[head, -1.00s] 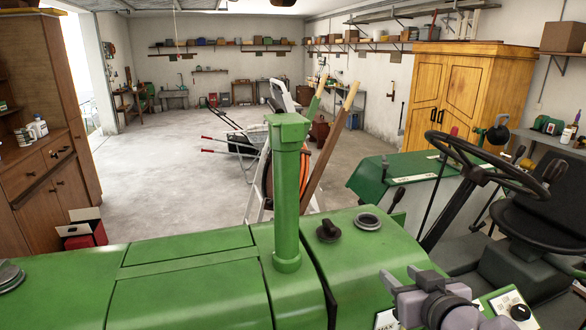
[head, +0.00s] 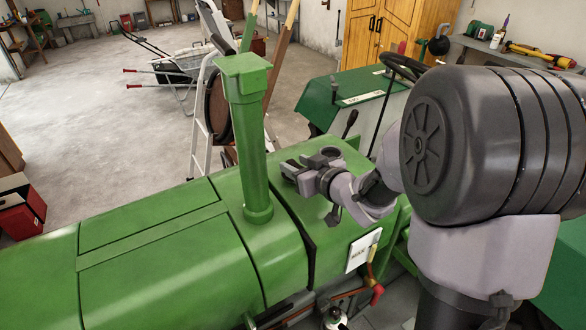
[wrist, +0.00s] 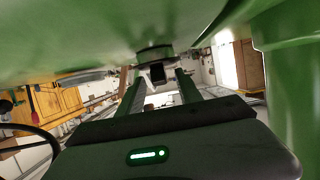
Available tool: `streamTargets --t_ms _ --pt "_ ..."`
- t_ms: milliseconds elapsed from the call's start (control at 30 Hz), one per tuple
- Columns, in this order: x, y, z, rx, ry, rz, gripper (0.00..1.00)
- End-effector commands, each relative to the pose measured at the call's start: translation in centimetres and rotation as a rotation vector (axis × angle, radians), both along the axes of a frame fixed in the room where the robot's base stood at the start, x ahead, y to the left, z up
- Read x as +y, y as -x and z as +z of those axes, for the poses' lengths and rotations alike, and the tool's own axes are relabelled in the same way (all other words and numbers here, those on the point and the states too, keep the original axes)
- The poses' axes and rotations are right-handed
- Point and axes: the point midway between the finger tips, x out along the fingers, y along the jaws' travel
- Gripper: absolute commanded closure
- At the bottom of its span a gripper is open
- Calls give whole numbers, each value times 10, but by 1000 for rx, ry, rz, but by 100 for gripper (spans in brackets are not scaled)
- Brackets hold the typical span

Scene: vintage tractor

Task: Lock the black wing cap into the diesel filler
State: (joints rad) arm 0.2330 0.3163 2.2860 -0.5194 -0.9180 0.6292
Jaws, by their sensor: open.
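The black wing cap (wrist: 157,72) shows in the wrist view against the green hood, with its wing between the two finger ends. My gripper (wrist: 158,84) is open around the wing, with no clear contact on either side. In the head view my gripper (head: 291,169) is low over the hood, just right of the green stack, and hides the cap. A grey rim at the left of the wrist view (wrist: 82,77) seems to be the filler.
The green upright stack (head: 245,140) stands close to the left of my gripper, and its side fills the right of the wrist view. The steering wheel (head: 403,68) is behind, to the right. The hood (head: 150,270) left of the stack is clear.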

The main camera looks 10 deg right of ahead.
Motion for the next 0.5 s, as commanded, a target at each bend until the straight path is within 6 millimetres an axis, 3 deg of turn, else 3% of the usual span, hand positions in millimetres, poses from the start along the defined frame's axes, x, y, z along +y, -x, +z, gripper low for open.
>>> streamTargets --t_ms 167,400,500 --pt "11 -28 -11 2 0 1 58" --pt "12 -31 -12 1 0 0 58" --pt "11 -31 -12 1 0 0 76"
